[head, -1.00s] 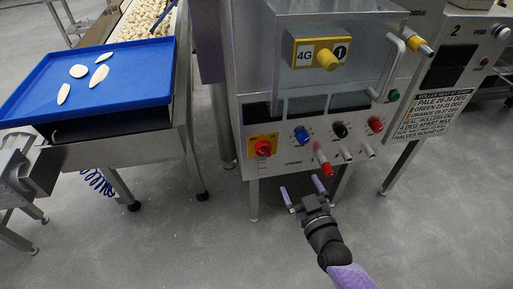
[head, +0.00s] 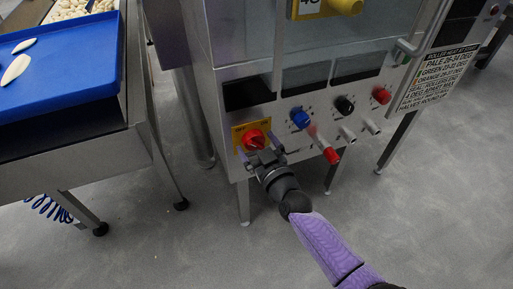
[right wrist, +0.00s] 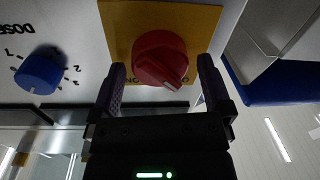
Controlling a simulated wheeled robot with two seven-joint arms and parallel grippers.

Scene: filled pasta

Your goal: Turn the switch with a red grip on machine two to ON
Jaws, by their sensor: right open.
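A red rotary switch (head: 254,139) sits on a yellow plate (head: 237,132) at the lower left of the steel machine's front panel. In the right wrist view the red switch (right wrist: 160,58) fills the upper middle on its yellow plate (right wrist: 205,22), whose lettering is partly hidden. My right gripper (head: 262,154) is open at the switch, with one finger on each side of the red grip. It also shows in the right wrist view (right wrist: 161,78), with gaps between fingers and grip; contact cannot be told. My left gripper is out of view.
Right of the switch are a blue knob (head: 300,118), a black knob (head: 344,105), a red knob (head: 381,95) and a red-tipped lever (head: 331,155). A blue tray (head: 60,80) on a steel table stands left. The floor below is clear.

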